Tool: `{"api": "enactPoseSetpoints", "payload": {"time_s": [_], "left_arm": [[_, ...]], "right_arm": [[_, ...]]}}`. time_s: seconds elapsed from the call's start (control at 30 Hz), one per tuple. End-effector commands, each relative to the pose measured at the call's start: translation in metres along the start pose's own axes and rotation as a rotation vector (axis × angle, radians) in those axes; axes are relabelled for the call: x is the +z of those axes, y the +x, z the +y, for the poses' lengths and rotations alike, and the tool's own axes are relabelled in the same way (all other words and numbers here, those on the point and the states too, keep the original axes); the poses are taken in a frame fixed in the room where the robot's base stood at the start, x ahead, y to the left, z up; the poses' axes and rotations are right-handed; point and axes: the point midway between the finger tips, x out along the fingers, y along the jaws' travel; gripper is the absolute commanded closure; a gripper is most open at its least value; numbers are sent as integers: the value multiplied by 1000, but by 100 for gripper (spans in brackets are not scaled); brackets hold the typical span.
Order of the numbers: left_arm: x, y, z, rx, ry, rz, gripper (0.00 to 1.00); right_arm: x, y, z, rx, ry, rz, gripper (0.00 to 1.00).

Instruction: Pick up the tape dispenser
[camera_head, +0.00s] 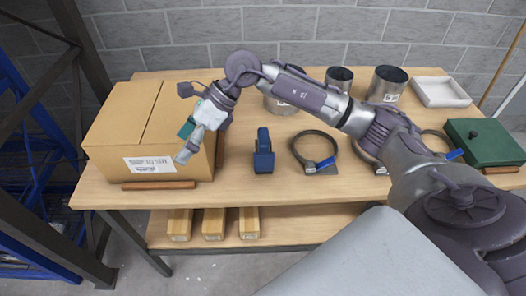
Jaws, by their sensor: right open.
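A dark blue tool (263,153), which looks like the tape dispenser, stands on the wooden table right of the cardboard box (112,125). Nothing touches it. My right arm reaches across the table from the right. My right gripper (184,154) is open and points down in front of the box's right part, left of the blue tool and apart from it. A small teal part (187,128) shows beside the gripper; I cannot tell whether it belongs to it. My left gripper is not in view.
A black ring clamp with a blue handle (318,164) lies right of the tool. Metal duct pieces (388,84) stand behind my arm. A white tray (440,92) and a green case (484,143) are at the right. Brown strips (158,185) lie by the box.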

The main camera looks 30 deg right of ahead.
Motion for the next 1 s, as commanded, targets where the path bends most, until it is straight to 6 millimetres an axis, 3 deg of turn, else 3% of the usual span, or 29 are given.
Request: {"api": "enactPoseSetpoints", "payload": {"time_s": [0.03, 0.1, 0.2, 0.3, 0.4, 0.53, 0.8, 1.0], "left_arm": [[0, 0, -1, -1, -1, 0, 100], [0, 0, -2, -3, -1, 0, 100], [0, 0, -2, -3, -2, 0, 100], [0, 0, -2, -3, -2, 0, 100], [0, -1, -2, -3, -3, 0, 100], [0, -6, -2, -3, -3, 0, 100], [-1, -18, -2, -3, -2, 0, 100], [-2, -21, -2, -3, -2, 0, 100]], "right_arm": [[-20, -28, -24, -83, -29, 146, 0], [-48, -66, -48, -172, -39, 340, 0], [-78, -120, -70, -268, -11, 553, 0], [-96, -160, -77, -323, 27, 688, 0], [-105, -180, -80, -347, 53, 755, 0], [-119, -175, -84, -349, 63, 779, 0], [-154, -140, -98, -348, 61, 774, 0], [-165, -128, -103, -350, 59, 772, 0]]}}
